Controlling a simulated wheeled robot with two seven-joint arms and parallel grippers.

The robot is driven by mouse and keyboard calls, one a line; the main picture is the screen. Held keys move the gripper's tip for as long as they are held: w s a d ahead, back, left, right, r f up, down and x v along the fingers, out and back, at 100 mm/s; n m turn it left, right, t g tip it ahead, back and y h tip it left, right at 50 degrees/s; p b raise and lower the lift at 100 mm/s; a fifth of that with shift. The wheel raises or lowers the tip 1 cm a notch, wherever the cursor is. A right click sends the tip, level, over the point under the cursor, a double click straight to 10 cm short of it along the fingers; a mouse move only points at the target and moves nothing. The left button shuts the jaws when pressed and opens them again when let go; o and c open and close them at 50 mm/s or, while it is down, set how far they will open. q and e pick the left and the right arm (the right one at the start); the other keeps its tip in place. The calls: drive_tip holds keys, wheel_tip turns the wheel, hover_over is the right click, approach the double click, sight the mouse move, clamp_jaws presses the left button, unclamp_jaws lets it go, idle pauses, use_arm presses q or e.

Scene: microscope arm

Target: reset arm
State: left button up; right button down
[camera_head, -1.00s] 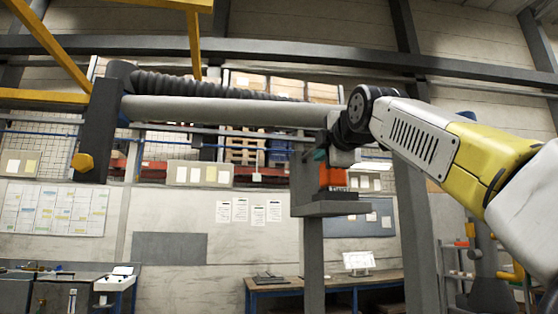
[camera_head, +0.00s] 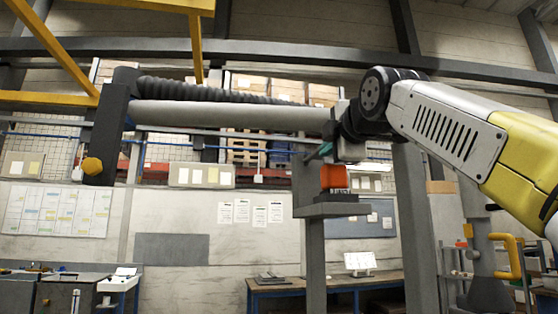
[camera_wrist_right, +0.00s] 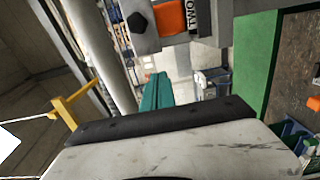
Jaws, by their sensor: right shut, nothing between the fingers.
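The microscope arm is a long pale horizontal tube (camera_head: 225,115) with a ribbed black hose along its top. At its left end is a dark upright head (camera_head: 105,130) with a yellow knob (camera_head: 92,166). Its right end runs behind my right wrist. An orange block with a dark, white-lettered base (camera_head: 334,178) sits on a grey bracket on a post; it also shows in the right wrist view (camera_wrist_right: 170,18). My right gripper (camera_head: 318,152) is mostly hidden by its wrist; its teal fingers (camera_wrist_right: 157,90) are shut and empty, near the tube and orange block. My left gripper is out of view.
A grey post (camera_head: 314,260) holds the bracket (camera_head: 330,209). Yellow beams (camera_head: 195,45) hang at upper left. A workbench (camera_head: 330,283) stands low behind, and another bench is at lower left. A yellow-handled machine (camera_head: 505,250) stands at right.

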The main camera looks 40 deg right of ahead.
drive_tip(key=shift+s+f, duration=0.1)
drive_tip(key=shift+s, duration=1.3)
drive_tip(key=shift+a, duration=0.1)
